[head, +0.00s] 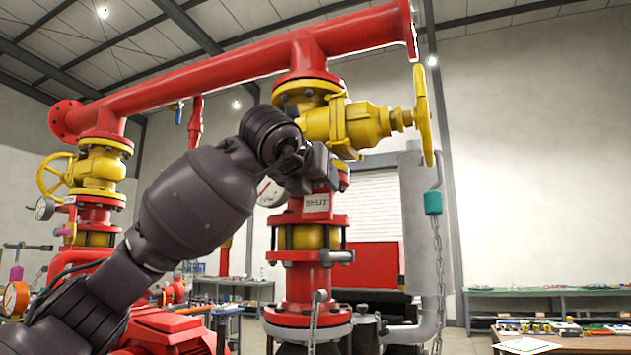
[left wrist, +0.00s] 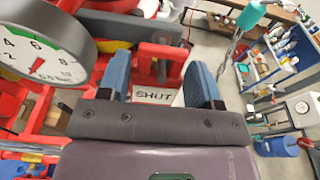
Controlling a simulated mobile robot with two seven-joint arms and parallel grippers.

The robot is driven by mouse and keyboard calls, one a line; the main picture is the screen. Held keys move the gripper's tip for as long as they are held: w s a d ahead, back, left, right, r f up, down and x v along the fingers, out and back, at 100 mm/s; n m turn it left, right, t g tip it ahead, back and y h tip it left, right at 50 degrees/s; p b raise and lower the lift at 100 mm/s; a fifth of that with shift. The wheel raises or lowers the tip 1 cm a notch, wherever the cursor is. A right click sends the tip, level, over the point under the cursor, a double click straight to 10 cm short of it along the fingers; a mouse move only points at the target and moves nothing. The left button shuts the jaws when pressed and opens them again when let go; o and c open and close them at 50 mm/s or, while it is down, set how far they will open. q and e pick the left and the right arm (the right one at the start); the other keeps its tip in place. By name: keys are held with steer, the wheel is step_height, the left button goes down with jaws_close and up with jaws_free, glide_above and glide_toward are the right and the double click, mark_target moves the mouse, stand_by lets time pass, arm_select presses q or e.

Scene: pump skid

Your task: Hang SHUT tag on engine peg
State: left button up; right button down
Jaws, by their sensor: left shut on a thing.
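The SHUT tag (head: 317,203) is a small pale plate with dark lettering, in front of the red vertical pipe in the head view. My left gripper (head: 322,182) is just above it, its fingers partly hidden by my own wrist. In the left wrist view the tag (left wrist: 155,95) shows between the two blue-padded fingers of my left gripper (left wrist: 160,80), which is shut on it. The tag's upper part and any hole in it are not clear. I cannot make out the engine peg. My right gripper is in neither view.
A yellow valve (head: 350,122) with a handwheel (head: 423,115) is above and right of the gripper. A teal block (head: 433,203) hangs with a chain (head: 439,260). A pressure gauge (left wrist: 45,48) is close left of the fingers. Workbenches (head: 545,300) stand at right.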

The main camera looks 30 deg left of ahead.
arm_select(q)
steer(key=o, duration=0.9)
steer(key=shift+o, duration=0.5)
steer(key=shift+s, duration=0.1)
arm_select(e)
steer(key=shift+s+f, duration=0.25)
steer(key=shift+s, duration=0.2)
arm_select(q)
steer(key=s+r+b, duration=0.2)
steer(key=s, duration=0.8)
steer(key=shift+s+d, duration=0.25)
steer(key=shift+d, duration=0.05)
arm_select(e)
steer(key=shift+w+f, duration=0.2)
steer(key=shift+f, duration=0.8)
